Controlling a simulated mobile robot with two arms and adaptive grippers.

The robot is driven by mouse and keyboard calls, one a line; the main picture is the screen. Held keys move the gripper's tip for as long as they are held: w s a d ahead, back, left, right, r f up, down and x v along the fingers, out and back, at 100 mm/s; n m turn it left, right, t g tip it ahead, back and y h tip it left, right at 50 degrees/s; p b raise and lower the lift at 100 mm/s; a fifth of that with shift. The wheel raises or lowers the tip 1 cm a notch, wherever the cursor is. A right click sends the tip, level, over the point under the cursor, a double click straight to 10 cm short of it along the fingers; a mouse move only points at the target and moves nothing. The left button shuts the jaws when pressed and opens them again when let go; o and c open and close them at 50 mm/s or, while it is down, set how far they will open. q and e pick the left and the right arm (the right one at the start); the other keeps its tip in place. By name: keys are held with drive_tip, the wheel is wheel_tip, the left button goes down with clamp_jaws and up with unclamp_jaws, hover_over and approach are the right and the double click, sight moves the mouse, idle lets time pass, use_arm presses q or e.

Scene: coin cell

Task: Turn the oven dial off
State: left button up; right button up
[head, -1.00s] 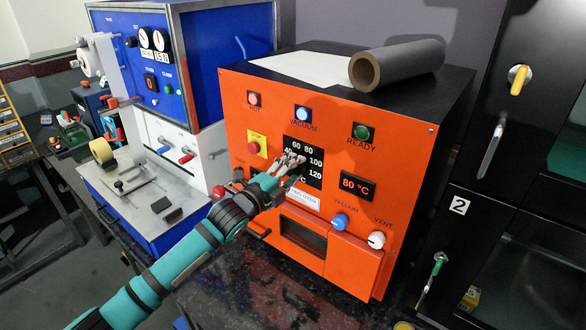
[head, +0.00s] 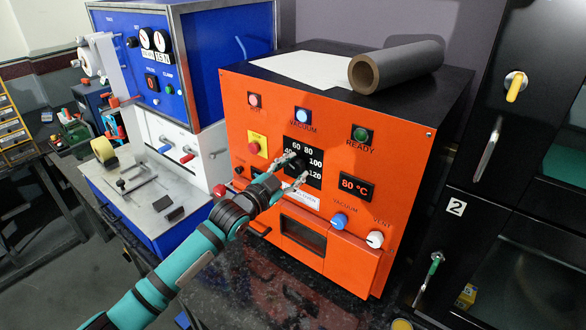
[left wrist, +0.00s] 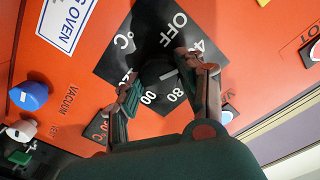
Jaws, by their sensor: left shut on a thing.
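The oven dial (left wrist: 158,76) is a dark round knob on a black scale plate (left wrist: 113,66) with white numbers and OFF. Its white pointer mark sits near the side of the 80, away from OFF. In the head view the plate (head: 311,142) is on the front of the orange oven (head: 240,110), and the dial is partly hidden by my fingers. My left gripper (head: 295,168) reaches in from the left, shut on the dial with one finger on each side; it also shows in the left wrist view (left wrist: 163,74). My right gripper is not in view.
A yellow-backed red button (head: 257,145) is left of the dial. A blue vacuum knob (head: 340,221) and white vent knob (head: 375,239) are below right. A blue machine (head: 225,60) stands at left. A grey roll (head: 400,65) lies on the oven.

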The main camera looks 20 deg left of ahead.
use_arm(q)
drive_tip(key=n, duration=0.4)
drive_tip(key=shift+n+p, duration=0.3)
drive_tip(key=shift+f+n, duration=0.15)
drive_tip(key=shift+n, duration=1.85)
drive_tip(key=o, duration=1.2)
drive_tip(key=shift+s+a, duration=0.1)
drive_tip(key=v, duration=1.1)
drive_tip(key=shift+s+a, duration=0.1)
drive_tip(key=shift+s, duration=0.3)
